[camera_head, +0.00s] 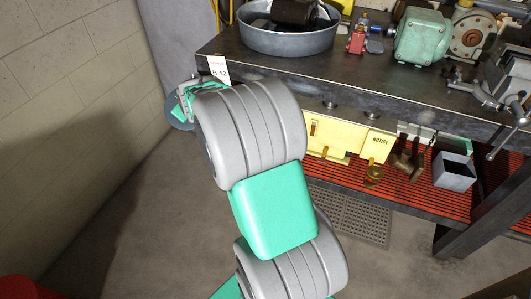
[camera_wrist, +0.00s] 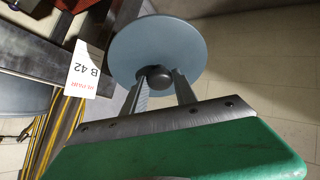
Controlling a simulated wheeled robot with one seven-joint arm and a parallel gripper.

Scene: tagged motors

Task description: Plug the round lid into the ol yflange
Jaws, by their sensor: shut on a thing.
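The round lid is a flat blue-grey disc (camera_wrist: 157,48) with a dark knob at its centre, seen in the wrist view. My gripper (camera_wrist: 158,82) is shut on the knob, one finger on each side, and the disc faces the wrist camera. In the head view only part of the lid (camera_head: 178,114) shows, beside my gripper (camera_head: 188,93) at the left end of the bench. A green motor (camera_head: 421,37) with a brownish round flange (camera_head: 471,38) stands on the bench at the right. I cannot tell whether this is the oily flange.
A grey basin (camera_head: 285,42) with a dark motor in it stands on the workbench (camera_head: 330,75). A small red part (camera_head: 356,40) and a vise (camera_head: 507,82) are also there. A white B 42 tag (camera_head: 218,69) is at the bench's left corner, close to the lid.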

